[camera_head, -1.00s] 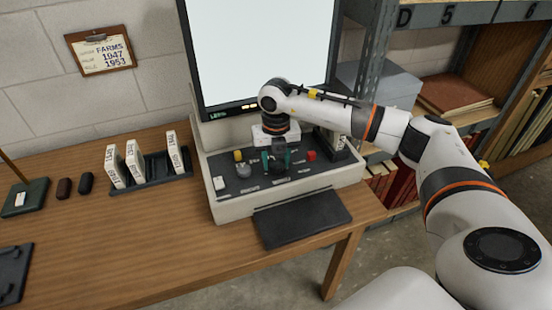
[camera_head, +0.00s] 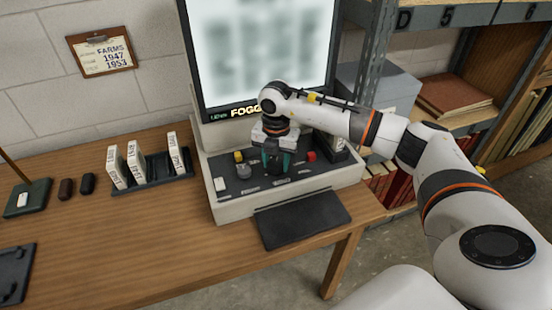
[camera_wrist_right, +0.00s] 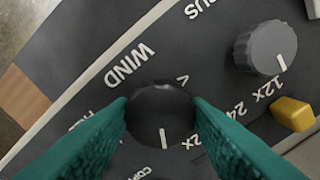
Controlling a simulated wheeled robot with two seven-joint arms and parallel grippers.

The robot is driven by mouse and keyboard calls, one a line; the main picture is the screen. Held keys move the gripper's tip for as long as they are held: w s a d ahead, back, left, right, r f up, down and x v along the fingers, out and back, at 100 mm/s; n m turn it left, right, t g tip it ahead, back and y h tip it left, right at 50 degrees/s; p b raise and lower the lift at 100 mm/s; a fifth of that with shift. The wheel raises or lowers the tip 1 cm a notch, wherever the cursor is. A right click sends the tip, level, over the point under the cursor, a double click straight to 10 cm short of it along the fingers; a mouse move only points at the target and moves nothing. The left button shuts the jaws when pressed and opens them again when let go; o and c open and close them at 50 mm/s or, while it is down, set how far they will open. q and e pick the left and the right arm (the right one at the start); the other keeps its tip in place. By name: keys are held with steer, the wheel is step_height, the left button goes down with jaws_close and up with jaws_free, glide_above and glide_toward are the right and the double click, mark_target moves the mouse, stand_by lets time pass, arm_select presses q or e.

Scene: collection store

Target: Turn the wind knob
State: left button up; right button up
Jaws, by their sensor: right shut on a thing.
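The wind knob (camera_wrist_right: 160,118) is a dark round knob with a white pointer line, beside the printed word WIND in the right wrist view. My right gripper (camera_wrist_right: 160,112) has its green fingers on both sides of the knob, shut on it. In the head view my right gripper (camera_head: 277,160) reaches down onto the dark control panel (camera_head: 235,190) of the reader and largely hides the knob. The screen (camera_head: 262,50) shows a blurred grey page, with partly hidden lettering starting FOGG below it. My left gripper is not in view.
A grey knob (camera_wrist_right: 265,47) and a yellow button (camera_wrist_right: 292,114) sit close by. A red button (camera_head: 311,156) is right of the gripper. A rack (camera_head: 155,170) of white boxes stands left on the table; a metal shelf (camera_head: 378,60) stands right.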

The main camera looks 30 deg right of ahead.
mark_target(276, 163)
steer(key=m+p, duration=0.1)
steer(key=m, duration=0.4)
steer(key=shift+m, duration=0.4)
stand_by(0.4)
steer(key=o, duration=1)
step_height(276, 163, up, 12)
steer(key=b, duration=0.1)
